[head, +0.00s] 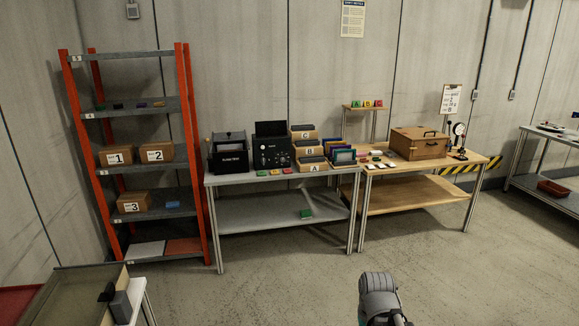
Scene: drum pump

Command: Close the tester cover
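A black box (230,161) with white lettering on its front, which seems to end in "TEST", stands at the left end of the grey table. A dark panel stands up at its back like a raised cover (229,137); the details are too small to be sure. Beside it on the right is a black instrument (271,153) with knobs and an upright dark panel (270,129) at its top. I cannot tell for certain which of the two is the tester. A grey part of my arm shows at the bottom edge, far in front of the tables. My gripper is not visible.
The grey table (232,181) also holds lettered boxes and small coloured blocks. A wooden table (376,188) with a wooden case (418,143) stands to its right. An orange shelf rack (188,130) stands left. The concrete floor (280,290) before the tables is clear.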

